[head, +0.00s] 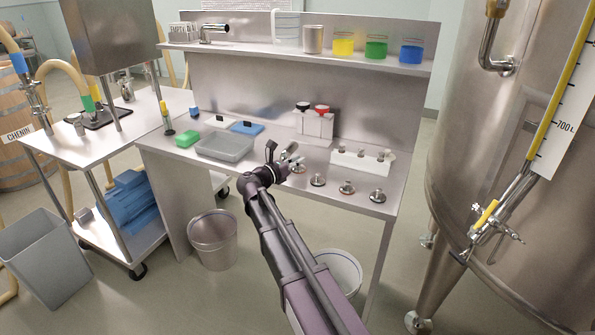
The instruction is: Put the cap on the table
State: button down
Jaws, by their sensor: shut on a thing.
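My gripper (282,154) is above the front middle of the steel table (235,172), just right of the grey tray. It is shut on a small shiny steel cap (292,149), seen at its tip and partly hidden by the fingers. The held cap appears tilted; whether it touches the table is hard to tell. Similar steel caps or fittings (347,187) stand in a row along the table's right front, one close beside my gripper.
The grey tray (226,147), green sponge (187,139) and blue cloth (247,128) are on the left. Bottles with black and red tops (315,125) and a white rack (362,163) stand behind. A large steel vat (480,150) is right; buckets (213,240) stand below.

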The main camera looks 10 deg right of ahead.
aim_at(297, 168)
dwell(0.3)
jog(key=shift+f+b, duration=1.75)
jog(key=c, duration=0.6)
grip_release()
jog(key=v, duration=1.2)
